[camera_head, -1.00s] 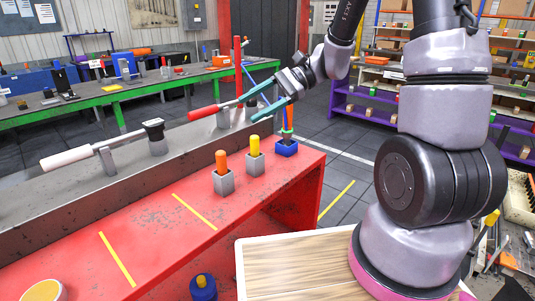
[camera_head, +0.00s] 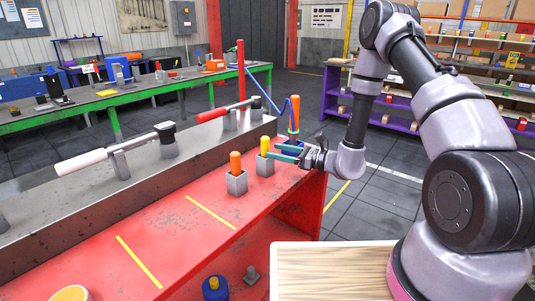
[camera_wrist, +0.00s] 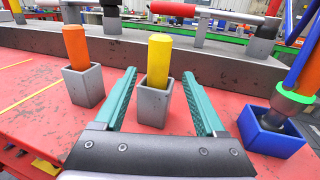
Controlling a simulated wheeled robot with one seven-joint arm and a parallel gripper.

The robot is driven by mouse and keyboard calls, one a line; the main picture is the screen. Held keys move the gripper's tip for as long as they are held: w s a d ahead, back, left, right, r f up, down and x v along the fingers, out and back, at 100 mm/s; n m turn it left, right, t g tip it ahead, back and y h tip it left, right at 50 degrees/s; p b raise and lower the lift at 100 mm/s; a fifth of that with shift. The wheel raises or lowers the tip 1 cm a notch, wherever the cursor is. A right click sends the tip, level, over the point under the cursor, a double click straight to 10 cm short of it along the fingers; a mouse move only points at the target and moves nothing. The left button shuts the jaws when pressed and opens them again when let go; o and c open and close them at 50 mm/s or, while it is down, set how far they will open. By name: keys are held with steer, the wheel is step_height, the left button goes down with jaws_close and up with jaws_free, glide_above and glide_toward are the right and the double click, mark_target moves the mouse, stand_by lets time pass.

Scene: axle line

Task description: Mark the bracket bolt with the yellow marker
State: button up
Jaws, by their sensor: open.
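The yellow marker (camera_head: 265,144) stands upright in a small grey square holder (camera_head: 265,167) on the red bench (camera_head: 175,250). It also shows in the wrist view (camera_wrist: 160,55), centred between my teal fingers. My gripper (camera_head: 277,152) is open and empty, reaching in from the right close to the yellow marker. In the wrist view (camera_wrist: 159,76) its fingertips appear on either side of the marker and holder; I cannot tell how far in they reach. I cannot make out the bracket bolt for certain.
An orange marker (camera_head: 235,161) stands in a similar grey holder (camera_head: 236,185) to the left. A blue holder (camera_wrist: 271,135) with a green-ringed tool is close on the right. Behind runs a grey beam (camera_head: 75,208) with a white-handled clamp (camera_head: 80,162) and a red-handled clamp (camera_head: 213,115).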

steer(key=x, duration=0.8)
steer(key=shift+s, duration=0.1)
steer(key=shift+d, duration=0.1)
steer(key=shift+c, duration=0.3)
jaws_close()
steer(key=shift+r, duration=0.15)
